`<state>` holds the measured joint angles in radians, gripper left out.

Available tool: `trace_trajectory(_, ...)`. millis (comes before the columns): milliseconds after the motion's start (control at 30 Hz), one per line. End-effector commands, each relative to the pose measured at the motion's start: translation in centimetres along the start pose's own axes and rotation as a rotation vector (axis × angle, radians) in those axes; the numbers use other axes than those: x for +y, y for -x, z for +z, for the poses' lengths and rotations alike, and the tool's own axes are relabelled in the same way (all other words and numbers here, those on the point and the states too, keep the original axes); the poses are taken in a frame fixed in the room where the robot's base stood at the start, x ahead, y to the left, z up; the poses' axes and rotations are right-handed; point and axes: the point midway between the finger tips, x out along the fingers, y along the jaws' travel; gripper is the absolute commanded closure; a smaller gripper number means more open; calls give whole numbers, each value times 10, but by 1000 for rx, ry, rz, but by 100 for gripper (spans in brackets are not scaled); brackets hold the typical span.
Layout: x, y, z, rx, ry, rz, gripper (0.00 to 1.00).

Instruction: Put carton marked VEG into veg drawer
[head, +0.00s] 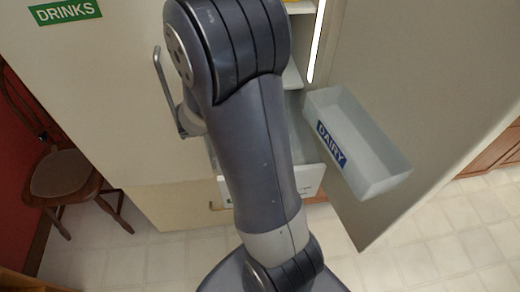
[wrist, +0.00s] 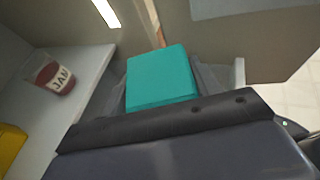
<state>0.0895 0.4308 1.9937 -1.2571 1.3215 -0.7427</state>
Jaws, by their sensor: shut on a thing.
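A teal carton (wrist: 160,78) sits at the middle of the wrist view, with its plain teal face showing; no VEG mark is visible on it. My gripper (wrist: 163,88) is shut on this carton, though its fingertips are hard to make out. Grey, see-through surfaces lie around the carton. In the head view my arm hides the gripper and the carton. A pale drawer (head: 309,181) shows low in the open fridge, partly behind my arm; its label cannot be read.
The fridge door (head: 430,90) stands open at the right and carries a bin marked DAIRY (head: 360,150). A JAM jar (wrist: 55,76) and a yellow item (wrist: 10,146) are on a shelf at the left. A wooden chair (head: 65,178) stands at the far left.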

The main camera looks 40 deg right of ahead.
Motion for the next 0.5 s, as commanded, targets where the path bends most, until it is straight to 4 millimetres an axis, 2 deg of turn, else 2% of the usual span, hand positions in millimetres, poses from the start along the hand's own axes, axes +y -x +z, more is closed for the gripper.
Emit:
trace_trajectory(33,0,-5,-12,-1,0,1,73)
trace_trajectory(100,0,-8,-20,-1,0,1,73)
trace_trajectory(367,0,-17,-40,-1,1,1,73)
trace_trajectory(500,0,-24,-59,-1,7,-2,73)
